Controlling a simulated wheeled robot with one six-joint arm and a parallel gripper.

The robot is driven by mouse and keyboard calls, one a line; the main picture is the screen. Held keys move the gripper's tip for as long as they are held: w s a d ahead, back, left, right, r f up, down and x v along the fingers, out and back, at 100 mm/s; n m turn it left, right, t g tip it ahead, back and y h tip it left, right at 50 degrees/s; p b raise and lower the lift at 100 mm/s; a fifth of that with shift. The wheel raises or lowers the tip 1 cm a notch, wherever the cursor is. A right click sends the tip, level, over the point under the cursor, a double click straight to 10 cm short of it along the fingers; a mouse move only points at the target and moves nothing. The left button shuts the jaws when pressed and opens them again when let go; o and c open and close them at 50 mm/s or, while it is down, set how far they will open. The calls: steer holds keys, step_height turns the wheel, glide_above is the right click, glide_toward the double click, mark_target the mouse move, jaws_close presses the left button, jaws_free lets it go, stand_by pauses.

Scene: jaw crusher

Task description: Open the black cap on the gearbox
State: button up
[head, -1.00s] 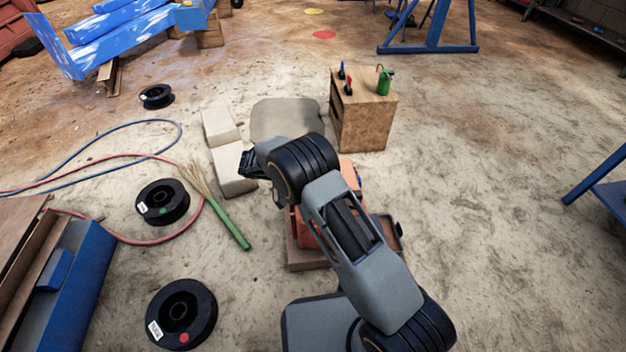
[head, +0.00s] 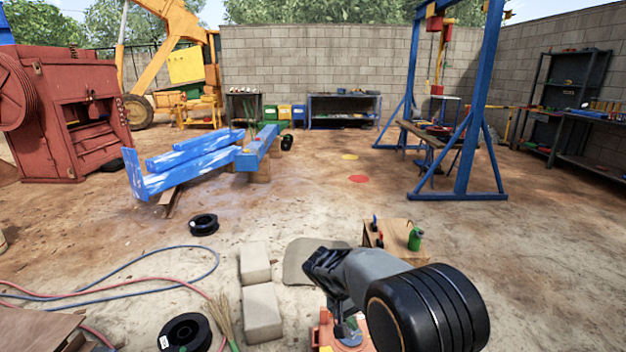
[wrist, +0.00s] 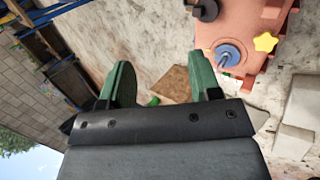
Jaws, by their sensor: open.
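The orange gearbox (wrist: 255,15) is at the top right of the wrist view. A black round part, likely the black cap (wrist: 205,9), sits on its left edge, cut by the top of the picture. A blue-grey round fitting (wrist: 228,54) and a yellow star knob (wrist: 265,42) are also on it. In the head view, the gearbox (head: 325,331) is at the bottom, partly hidden by my arm. My gripper (wrist: 162,78) has its green fingers apart with nothing between them, and is clear of the gearbox. It also shows in the head view (head: 318,262).
A wooden box (head: 398,236) with a green bottle (head: 415,238) stands right of my gripper. Pale blocks (head: 262,312) lie to the left, with black spools (head: 186,334) and hoses beyond. A blue gantry (head: 465,150) stands further back. Open floor lies to the right.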

steer(key=s+d+r+t+y+p, duration=0.1)
steer(key=s+r+p, duration=0.4)
steer(key=r, duration=0.5)
steer(key=s+d+r+t+y+p, duration=0.1)
steer(key=s+r+t+y+p, duration=0.1)
steer(key=s+r+p, duration=0.4)
steer(key=s+d+r+t+y+p, duration=0.1)
steer(key=s+r+y+p, duration=0.3)
steer(key=r+p, duration=0.5)
step_height(320, 180, up, 6)
steer(key=shift+s+d+r+t, duration=0.1)
steer(key=shift+s+d+t, duration=0.35)
steer(key=shift+s, duration=0.7)
steer(key=shift+c, duration=0.3)
